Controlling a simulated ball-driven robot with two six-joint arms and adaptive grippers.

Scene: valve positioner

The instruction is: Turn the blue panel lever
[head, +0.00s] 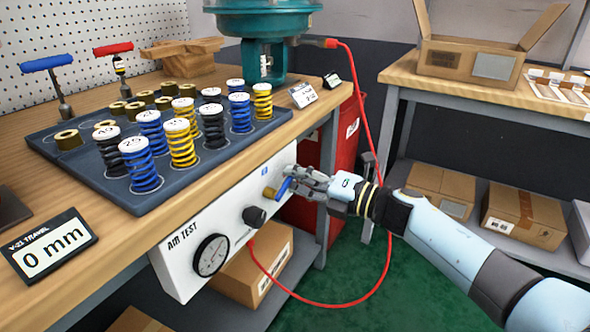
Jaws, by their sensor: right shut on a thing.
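The blue panel lever (283,188) sits on a brass fitting on the right part of the white AIR TEST panel (187,265), under the bench edge. My right gripper (287,184) reaches in from the right and is shut on the blue lever. Its fingers cover part of the lever. The lever points down and to the left, tilted. My left gripper is not in view.
The panel also has a black knob (254,216) and a gauge (211,255). A red hose (376,275) loops from the panel to the teal actuator (262,20). A tray (180,177) of springs and a 0 mm display (48,249) stand on the bench.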

